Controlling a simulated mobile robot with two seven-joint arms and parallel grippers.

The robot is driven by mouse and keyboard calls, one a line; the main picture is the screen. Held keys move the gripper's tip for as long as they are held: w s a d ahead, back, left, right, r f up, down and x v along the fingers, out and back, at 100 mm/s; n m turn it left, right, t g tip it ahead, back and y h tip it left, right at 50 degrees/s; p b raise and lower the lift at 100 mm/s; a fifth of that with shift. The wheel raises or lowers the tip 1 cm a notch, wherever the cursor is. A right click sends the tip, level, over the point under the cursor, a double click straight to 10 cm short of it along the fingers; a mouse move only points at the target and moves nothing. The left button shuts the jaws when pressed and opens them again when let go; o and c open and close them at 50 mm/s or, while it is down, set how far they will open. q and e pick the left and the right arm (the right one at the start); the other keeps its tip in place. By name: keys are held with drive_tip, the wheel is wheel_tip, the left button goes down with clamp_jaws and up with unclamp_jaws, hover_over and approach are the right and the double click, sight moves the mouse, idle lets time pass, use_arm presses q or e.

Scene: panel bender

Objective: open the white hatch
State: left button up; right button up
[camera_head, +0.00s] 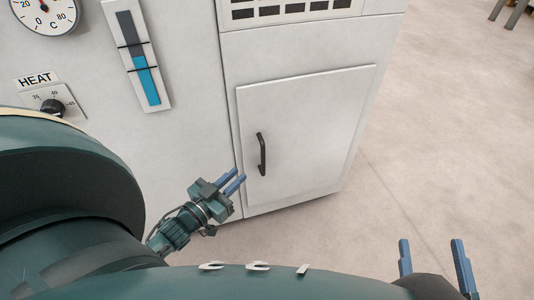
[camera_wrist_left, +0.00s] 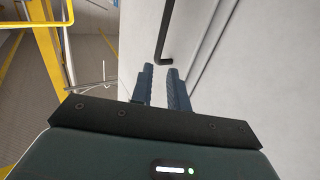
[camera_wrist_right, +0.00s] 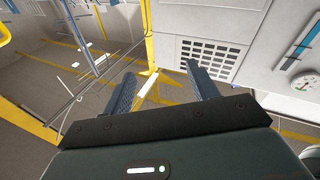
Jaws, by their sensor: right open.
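The white hatch (camera_head: 310,130) is a flat panel low on the white machine and looks closed. Its dark upright bar handle (camera_head: 262,155) is near the hatch's left edge. My left gripper (camera_head: 240,174) is just left of and below the handle, its blue fingers slightly apart and empty. In the left wrist view the handle (camera_wrist_left: 164,45) is just beyond the fingertips (camera_wrist_left: 161,67), not between them. My right gripper (camera_head: 431,240) is open and empty at the lower right, well away from the hatch. It also shows in the right wrist view (camera_wrist_right: 160,72).
The machine front (camera_head: 185,120) carries a blue level gauge (camera_head: 146,65), a round dial (camera_head: 45,12) and a HEAT knob (camera_head: 53,107). A dark vent grille (camera_head: 285,9) is above the hatch. The floor (camera_head: 450,130) to the right of the machine is clear.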

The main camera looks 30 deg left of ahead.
sight(262, 154)
use_arm(q)
drive_tip(key=w+b, duration=0.1)
drive_tip(key=w, duration=0.3)
drive_tip(key=w+d+b, duration=0.1)
drive_tip(key=w, duration=0.2)
drive_tip(key=w+b, duration=0.1)
drive_tip(key=w, duration=0.3)
drive_tip(key=shift+w+d, duration=0.25)
drive_tip(key=shift+w, duration=0.1)
use_arm(e)
drive_tip(key=shift+w+a+f+m+y, duration=0.1)
drive_tip(key=shift+w+a+m+y, duration=0.05)
drive_tip(key=shift+a+m+y, duration=0.2)
drive_tip(key=shift+d, duration=0.1)
use_arm(q)
clamp_jaws()
